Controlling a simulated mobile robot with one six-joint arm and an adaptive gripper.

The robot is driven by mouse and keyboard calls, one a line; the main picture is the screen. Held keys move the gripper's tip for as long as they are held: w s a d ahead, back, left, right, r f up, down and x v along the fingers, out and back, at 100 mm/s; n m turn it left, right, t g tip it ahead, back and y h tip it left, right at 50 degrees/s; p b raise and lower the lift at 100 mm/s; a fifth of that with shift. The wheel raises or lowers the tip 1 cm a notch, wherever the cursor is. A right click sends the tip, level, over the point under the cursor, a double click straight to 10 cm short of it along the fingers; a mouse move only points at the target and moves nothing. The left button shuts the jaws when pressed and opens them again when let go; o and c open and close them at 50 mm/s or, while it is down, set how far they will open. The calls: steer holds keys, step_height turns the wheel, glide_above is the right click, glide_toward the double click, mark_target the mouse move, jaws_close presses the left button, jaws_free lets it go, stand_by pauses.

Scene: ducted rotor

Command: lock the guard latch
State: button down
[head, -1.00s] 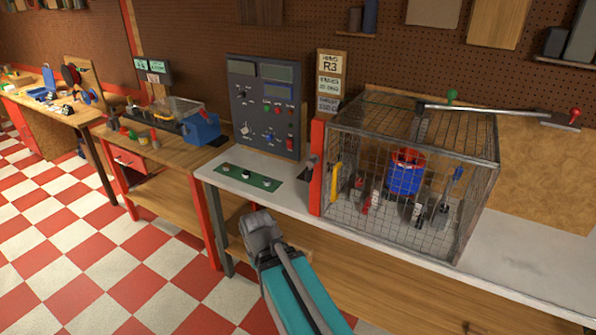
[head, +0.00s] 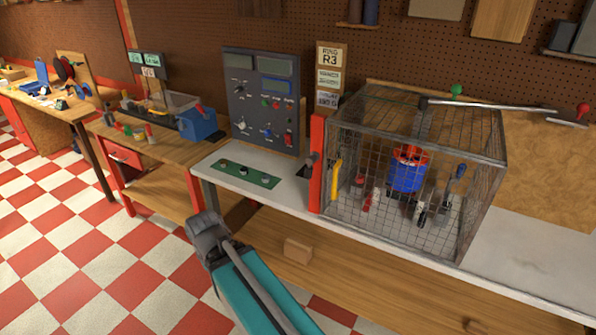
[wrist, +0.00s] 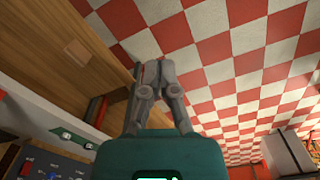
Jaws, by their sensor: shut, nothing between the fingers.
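The guard is a wire-mesh cage (head: 480,190) on the white bench, with a red post (head: 317,165) at its left front edge. A small dark lever (head: 311,160) sits at this post; it may be the latch, but its locked state cannot be told. A yellow handle (head: 335,182) is just right of the post. Inside the cage stands a blue and red rotor unit (head: 408,170). My gripper (wrist: 157,68) is shut and empty in the wrist view, beside the bench and over the checkered floor, apart from the cage. The cage is not clear in the wrist view.
A control panel (head: 262,100) and a green button strip (head: 238,174) are left of the cage. A long bar with a red knob (head: 583,108) reaches over the cage top. A wooden block (head: 297,250) lies on the lower shelf. Open floor (head: 90,260) lies left.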

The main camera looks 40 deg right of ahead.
mark_target(309, 170)
steer(key=w+d+r+m+g+h+b, duration=0.1)
steer(key=w+d+r+h+b, duration=0.2)
steer(key=w+d+h, duration=0.2)
steer(key=w+d+r+m+g+h+b, duration=0.1)
steer(key=w+d+r+h+b, duration=0.2)
steer(key=d, duration=1.1)
steer(key=w+d+r+m+g+h+b, duration=0.1)
steer(key=w+d+r+h+b, duration=0.1)
steer(key=w+d+h, duration=0.7)
steer(key=w, duration=0.5)
steer(key=shift+d+r+b, duration=0.25)
steer(key=shift+r+b, duration=0.15)
steer(key=shift+s, duration=0.1)
steer(key=s+d+f+b, duration=0.1)
steer(key=s+d, duration=0.4)
steer(key=d, duration=0.7)
